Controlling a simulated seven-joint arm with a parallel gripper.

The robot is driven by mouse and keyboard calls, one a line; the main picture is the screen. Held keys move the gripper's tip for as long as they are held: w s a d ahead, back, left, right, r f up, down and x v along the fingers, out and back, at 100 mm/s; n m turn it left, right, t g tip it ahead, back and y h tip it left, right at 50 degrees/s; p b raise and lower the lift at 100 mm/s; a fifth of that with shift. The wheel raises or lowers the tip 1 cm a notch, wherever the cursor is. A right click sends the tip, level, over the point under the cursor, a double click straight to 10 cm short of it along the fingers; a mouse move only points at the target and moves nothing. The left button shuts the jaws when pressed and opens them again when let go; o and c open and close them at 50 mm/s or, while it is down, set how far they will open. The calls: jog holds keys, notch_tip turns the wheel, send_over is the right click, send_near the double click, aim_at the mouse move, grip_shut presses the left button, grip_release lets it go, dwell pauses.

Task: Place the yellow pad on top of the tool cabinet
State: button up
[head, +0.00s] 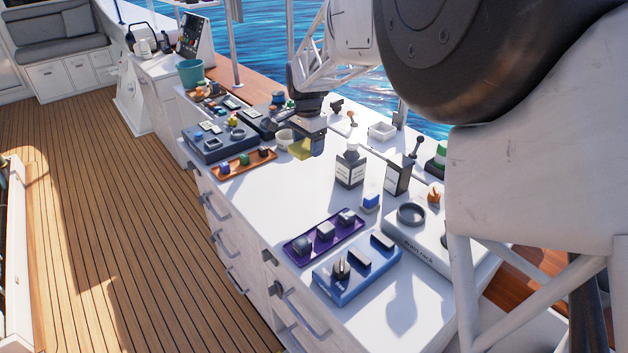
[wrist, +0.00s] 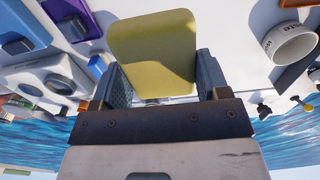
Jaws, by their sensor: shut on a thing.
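The yellow pad (head: 301,149) is held above the white worktop, toward its far half in the head view. It fills the upper middle of the wrist view (wrist: 152,48), between the two fingers. My gripper (head: 310,143) is shut on the pad; it also shows in the wrist view (wrist: 160,82). A white cabinet with drawers and grey handles (head: 247,238) stands under the worktop (head: 255,190). No label marks it as the tool cabinet, so I cannot tell for certain that it is.
A white cup (head: 285,136) stands just left of the pad. An orange tray (head: 232,170), dark bottles (head: 350,170), a purple tray (head: 297,250), a blue holder (head: 345,283) and a white rack (head: 425,258) crowd the worktop. Clear white surface lies between the orange and purple trays.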

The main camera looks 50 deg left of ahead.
send_over(309, 193)
jog(key=shift+f, duration=2.35)
jog(key=shift+f, duration=3.15)
jog(key=shift+f, duration=1.85)
jog(key=shift+f, duration=0.1)
jog(key=o, duration=0.9)
